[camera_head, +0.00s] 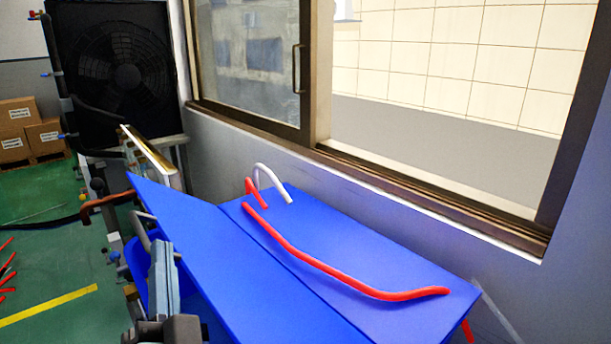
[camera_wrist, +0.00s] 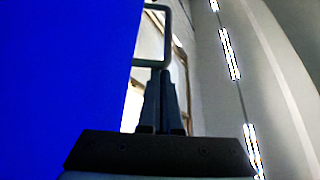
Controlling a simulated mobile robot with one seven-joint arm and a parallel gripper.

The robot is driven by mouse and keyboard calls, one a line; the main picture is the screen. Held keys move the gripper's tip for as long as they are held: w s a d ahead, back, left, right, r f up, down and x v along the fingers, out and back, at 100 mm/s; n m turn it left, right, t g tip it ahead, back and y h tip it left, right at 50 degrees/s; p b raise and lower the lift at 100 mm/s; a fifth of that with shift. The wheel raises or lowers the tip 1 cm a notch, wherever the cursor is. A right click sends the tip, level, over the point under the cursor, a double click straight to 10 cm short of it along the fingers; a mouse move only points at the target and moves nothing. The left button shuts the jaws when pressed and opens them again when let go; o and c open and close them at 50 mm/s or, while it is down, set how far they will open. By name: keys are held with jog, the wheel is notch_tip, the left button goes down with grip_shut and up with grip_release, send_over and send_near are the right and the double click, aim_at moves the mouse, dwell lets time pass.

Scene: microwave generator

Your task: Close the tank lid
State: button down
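The blue tank lid (camera_head: 215,250) is the long left-hand panel in the head view. It is tilted against the right-hand panel along a seam. A grey handle (camera_head: 143,222) stands out at its left edge. The handle also shows as a bent loop in the wrist view (camera_wrist: 166,45), beside the lid's blue face (camera_wrist: 65,70). My gripper (camera_head: 161,248) is at the handle. In the wrist view its fingers (camera_wrist: 161,75) are close together, with the handle's lower bar at their tips. Blue tank body (camera_head: 138,265) shows below the lid's left edge.
The right-hand blue panel (camera_head: 350,250) carries a long red hose (camera_head: 320,264) and a white curved pipe (camera_head: 272,176). A window wall (camera_head: 400,190) runs along the right. A black radiator fan (camera_head: 115,70) stands behind. Green floor (camera_head: 50,270) is open at left.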

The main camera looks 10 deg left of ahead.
jog(key=s+a+f+n+y+b, duration=0.1)
jog(key=s+f+n+b, duration=0.1)
jog(key=f+b, duration=0.3)
jog(key=s+a+f+n+g+y+b, duration=0.1)
jog(key=s+a+f+n+y+b, duration=0.1)
jog(key=f+b, duration=0.4)
jog(key=shift+s+a+n+b, duration=0.2)
jog(key=shift+n+b, duration=0.4)
jog(key=shift+b, duration=1.45)
jog(key=shift+f, duration=0.2)
